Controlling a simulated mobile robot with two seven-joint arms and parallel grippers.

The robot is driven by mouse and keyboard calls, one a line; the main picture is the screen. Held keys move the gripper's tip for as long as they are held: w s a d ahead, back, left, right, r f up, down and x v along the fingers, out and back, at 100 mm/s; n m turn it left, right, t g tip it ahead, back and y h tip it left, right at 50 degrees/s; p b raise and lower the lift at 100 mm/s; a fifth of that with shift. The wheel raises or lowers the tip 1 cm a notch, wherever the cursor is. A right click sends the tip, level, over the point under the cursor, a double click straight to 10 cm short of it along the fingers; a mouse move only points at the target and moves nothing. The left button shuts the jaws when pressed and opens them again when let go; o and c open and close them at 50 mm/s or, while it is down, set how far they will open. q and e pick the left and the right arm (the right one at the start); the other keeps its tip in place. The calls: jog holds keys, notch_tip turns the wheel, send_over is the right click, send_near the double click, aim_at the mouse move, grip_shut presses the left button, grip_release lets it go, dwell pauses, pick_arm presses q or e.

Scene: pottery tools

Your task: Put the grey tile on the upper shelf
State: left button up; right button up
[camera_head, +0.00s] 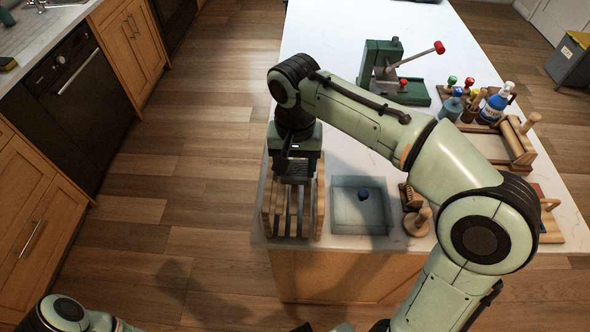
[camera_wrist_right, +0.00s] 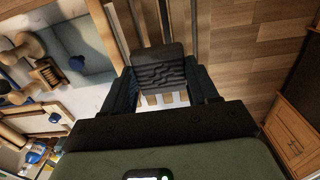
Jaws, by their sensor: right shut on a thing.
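The grey tile (camera_wrist_right: 160,68), dark with wavy ridges, is between the two fingers of my right gripper (camera_wrist_right: 163,92) in the right wrist view. The fingers are shut on it. In the head view my right gripper (camera_head: 297,172) points down over a wooden rack (camera_head: 318,205) at the table's left edge, and hides the tile. The rack shows several pale slats side by side; the wrist view shows slat ends (camera_wrist_right: 168,99) just below the tile. I cannot tell whether the tile touches the rack, or which part is the upper shelf. My left gripper is not in view.
A grey-blue tray (camera_head: 345,221) with a small blue piece stands right of the rack. Wooden tools (camera_head: 416,215) lie beside it. A green press (camera_head: 385,75) with a red-knobbed lever and a blue bottle (camera_head: 495,103) stand further back. Table is clear behind the rack.

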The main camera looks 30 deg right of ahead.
jog(key=shift+f, duration=0.75)
jog(key=shift+f, duration=0.2)
jog(key=o, duration=1.2)
jog(key=shift+c, duration=0.2)
